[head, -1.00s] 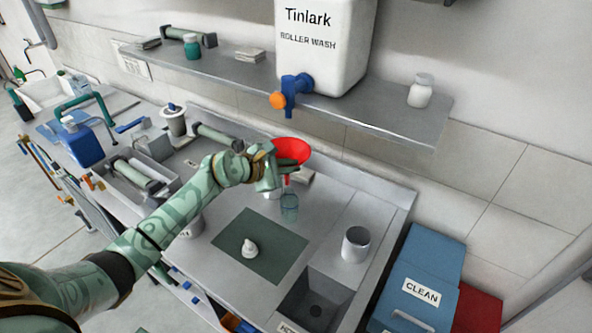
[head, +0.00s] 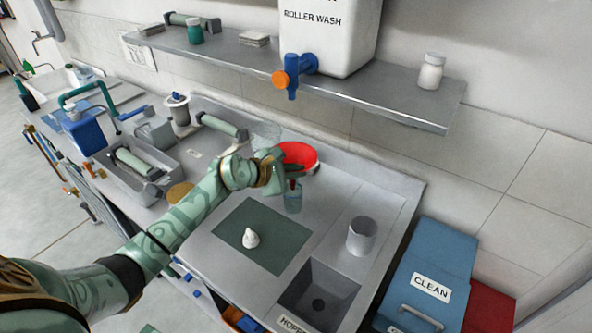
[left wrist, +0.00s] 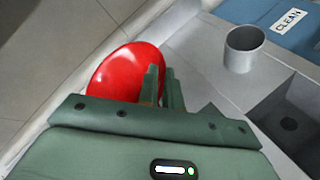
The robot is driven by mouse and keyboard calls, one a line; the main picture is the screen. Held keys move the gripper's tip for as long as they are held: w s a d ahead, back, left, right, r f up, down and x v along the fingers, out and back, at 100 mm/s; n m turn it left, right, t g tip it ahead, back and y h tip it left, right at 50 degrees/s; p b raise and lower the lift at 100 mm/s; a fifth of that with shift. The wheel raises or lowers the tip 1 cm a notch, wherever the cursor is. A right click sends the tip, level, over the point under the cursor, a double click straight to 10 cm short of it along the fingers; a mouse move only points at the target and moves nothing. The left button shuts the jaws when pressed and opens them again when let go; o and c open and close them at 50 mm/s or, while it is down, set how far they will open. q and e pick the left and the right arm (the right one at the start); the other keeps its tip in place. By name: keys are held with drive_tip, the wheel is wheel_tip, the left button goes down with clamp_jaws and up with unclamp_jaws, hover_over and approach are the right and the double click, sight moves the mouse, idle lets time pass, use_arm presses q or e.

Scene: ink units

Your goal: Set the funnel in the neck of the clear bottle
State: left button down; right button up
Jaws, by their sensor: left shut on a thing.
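The red funnel (head: 300,155) is held bowl up in my left gripper (head: 288,167), whose fingers are shut on its side. In the left wrist view the funnel's red bowl (left wrist: 122,75) lies left of the two green fingers (left wrist: 162,88). The clear bottle (head: 293,200) stands upright on the counter, directly below the funnel in the head view. A reddish stem shows at the bottle's top, partly hidden by the fingers; I cannot tell whether it is inside the neck. The bottle is not seen in the left wrist view. My right gripper is not in view.
A dark green mat (head: 285,243) with a small white lump (head: 250,239) lies in front. A grey cup (head: 361,237) and a sink basin (head: 300,300) are to the right. A shelf (head: 400,99) with a white tank and blue tap (head: 293,68) overhangs behind.

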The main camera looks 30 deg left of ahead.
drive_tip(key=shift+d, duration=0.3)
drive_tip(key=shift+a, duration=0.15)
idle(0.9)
use_arm(q)
drive_tip(key=shift+f+b, duration=0.35)
drive_tip(key=shift+f, duration=0.05)
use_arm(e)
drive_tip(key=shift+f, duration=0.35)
use_arm(q)
drive_tip(key=c, duration=1.8)
unclamp_jaws()
drive_tip(key=shift+w, duration=0.1)
drive_tip(key=shift+c, duration=0.2)
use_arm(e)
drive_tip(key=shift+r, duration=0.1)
